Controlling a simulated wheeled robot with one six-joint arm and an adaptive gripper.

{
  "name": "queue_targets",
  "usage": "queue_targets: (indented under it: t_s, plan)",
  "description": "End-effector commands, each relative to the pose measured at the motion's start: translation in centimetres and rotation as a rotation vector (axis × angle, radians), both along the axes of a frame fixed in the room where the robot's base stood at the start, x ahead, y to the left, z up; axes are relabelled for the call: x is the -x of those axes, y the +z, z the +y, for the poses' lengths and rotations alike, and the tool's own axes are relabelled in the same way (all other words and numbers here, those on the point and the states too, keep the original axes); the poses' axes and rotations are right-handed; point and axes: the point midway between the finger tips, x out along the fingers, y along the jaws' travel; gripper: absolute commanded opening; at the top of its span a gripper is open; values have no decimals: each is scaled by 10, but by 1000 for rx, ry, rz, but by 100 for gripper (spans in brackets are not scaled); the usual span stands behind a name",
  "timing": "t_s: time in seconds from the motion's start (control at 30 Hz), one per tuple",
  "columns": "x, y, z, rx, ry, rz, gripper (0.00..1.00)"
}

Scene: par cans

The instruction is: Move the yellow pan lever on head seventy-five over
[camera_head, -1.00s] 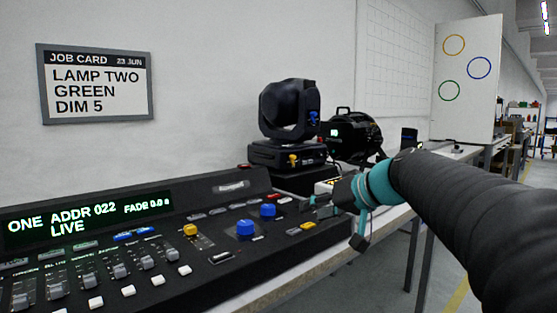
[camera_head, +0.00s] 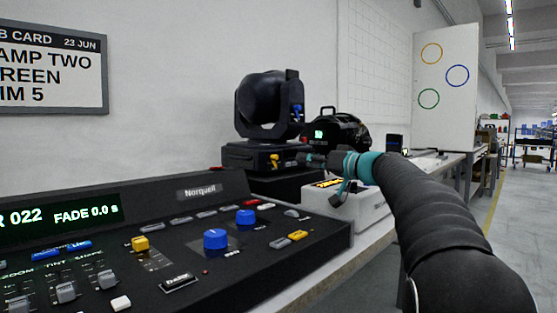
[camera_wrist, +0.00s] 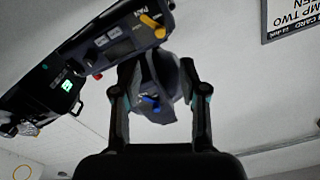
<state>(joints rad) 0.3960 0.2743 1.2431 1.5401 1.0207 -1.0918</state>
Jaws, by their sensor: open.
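A black moving-head light (camera_head: 268,105) stands on its base (camera_head: 245,157) behind the console; no number seventy-five is readable on it. The yellow pan lever (camera_head: 275,160) is on the base's front. In the upside-down wrist view, the yellow lever (camera_wrist: 153,24) sits beside a PAN label. A blue lever (camera_head: 298,110) is on the upper head, also in the wrist view (camera_wrist: 150,100). My gripper (camera_head: 304,158) is open just right of the yellow lever, apart from it. In the wrist view, its fingers (camera_wrist: 160,75) straddle the head in the picture, with the yellow lever beyond the tips.
A black console (camera_head: 190,265) with sliders and blue knobs fills the lower left. A black unit with a green display (camera_head: 340,133) stands behind my gripper. A pale box (camera_head: 350,205) sits below my wrist. A job card (camera_head: 55,68) hangs on the wall.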

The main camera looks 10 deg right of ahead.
Motion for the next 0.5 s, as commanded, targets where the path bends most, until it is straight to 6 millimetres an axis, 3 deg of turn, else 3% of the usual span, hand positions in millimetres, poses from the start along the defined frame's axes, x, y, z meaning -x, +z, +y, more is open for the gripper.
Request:
queue_targets:
  t_s: [0.5]
  plan:
    - [-74,0,57,0,6,4,43]
